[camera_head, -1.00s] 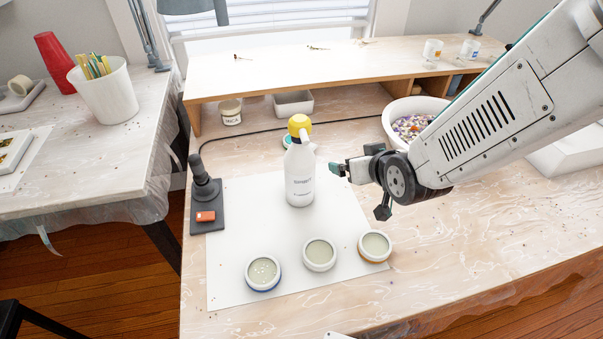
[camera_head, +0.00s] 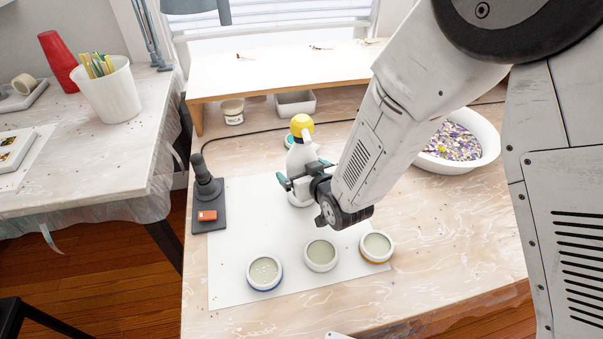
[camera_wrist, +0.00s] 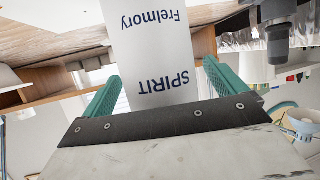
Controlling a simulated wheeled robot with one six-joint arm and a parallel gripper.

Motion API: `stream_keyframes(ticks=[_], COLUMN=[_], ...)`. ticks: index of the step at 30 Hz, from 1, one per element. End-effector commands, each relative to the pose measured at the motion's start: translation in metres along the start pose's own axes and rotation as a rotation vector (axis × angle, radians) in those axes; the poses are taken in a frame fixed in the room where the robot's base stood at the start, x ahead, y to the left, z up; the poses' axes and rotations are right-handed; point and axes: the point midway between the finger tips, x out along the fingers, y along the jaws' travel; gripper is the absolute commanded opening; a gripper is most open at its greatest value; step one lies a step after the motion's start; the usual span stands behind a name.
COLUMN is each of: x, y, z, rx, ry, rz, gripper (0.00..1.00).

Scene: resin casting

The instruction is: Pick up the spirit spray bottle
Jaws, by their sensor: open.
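The spirit spray bottle (camera_head: 301,158) stands upright on the white sheet (camera_head: 236,258). It is white with a yellow spray head; my gripper hides part of its body in the head view. My gripper (camera_head: 304,174) is open at the near side of the bottle, with its teal fingers at about mid-body height. In the wrist view the bottle (camera_wrist: 152,50), its label reading SPIRIT upside down, shows between the two open fingers (camera_wrist: 158,85). I cannot tell how far the fingertips reach past its sides.
Three round jars, blue-based (camera_head: 264,272), white (camera_head: 321,254) and orange-based (camera_head: 376,246), stand in front of the bottle. A dark stand (camera_head: 206,192) with an orange item is at left. A bowl of coloured bits (camera_head: 478,160) is at right, a shelf (camera_head: 270,70) behind.

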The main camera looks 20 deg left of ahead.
Motion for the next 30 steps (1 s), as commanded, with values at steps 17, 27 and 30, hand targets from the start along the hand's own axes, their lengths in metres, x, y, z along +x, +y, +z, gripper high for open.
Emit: stream_keyframes(ticks=[17, 27, 30], x=[0.006, 0.005, 0.002], y=[0.000, 0.000, 0.001], z=[-0.001, -0.005, -0.011], rx=[0.000, 0.000, 0.000], ry=[0.001, 0.003, 0.003], rz=[0.000, 0.000, 0.001], gripper=[0.33, 0.33, 0.33])
